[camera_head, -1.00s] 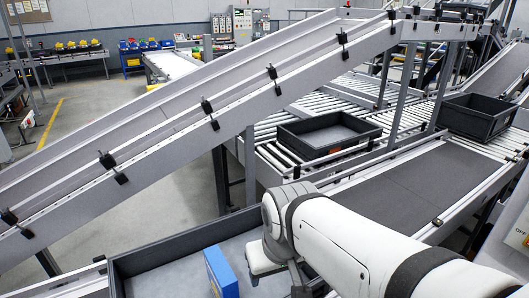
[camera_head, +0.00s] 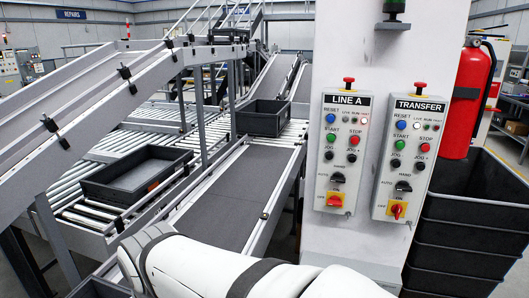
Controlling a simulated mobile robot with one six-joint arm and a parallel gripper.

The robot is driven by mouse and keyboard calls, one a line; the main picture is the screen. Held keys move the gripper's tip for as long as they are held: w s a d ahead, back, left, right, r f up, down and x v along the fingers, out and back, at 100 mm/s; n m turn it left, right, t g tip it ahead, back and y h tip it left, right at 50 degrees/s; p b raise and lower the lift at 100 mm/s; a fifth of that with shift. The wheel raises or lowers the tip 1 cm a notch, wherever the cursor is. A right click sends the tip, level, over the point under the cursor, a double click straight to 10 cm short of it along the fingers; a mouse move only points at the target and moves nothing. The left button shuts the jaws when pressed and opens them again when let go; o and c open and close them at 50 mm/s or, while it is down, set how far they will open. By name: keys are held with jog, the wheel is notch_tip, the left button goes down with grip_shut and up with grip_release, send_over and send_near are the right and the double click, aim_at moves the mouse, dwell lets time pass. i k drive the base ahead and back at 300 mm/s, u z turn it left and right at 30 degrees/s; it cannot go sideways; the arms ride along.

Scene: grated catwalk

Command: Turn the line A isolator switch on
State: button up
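The LINE A panel (camera_head: 322,152) is a light box on the left of a white pillar's face. Its isolator switch (camera_head: 335,201) is a red knob on a yellow plate at the panel's bottom. The knob looks roughly horizontal, toward the OFF label at its left. Above it are a black selector (camera_head: 338,178), several push buttons and a red mushroom button (camera_head: 348,82). My white arm crosses the bottom of the view, below the panel. My gripper is out of view, so its state is hidden.
A similar TRANSFER panel (camera_head: 412,150) stands close at the right, with its own red knob (camera_head: 397,210) looking more upright. A fire extinguisher (camera_head: 467,100) and stacked dark crates (camera_head: 462,235) are to the right. Conveyors with dark totes (camera_head: 138,178) fill the left.

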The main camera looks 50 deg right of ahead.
aim_at(335, 200)
jog(key=z, duration=2.05)
jog(key=k, duration=0.5)
jog(key=u, duration=0.05)
jog(key=i, duration=0.5)
jog(key=z, duration=0.7)
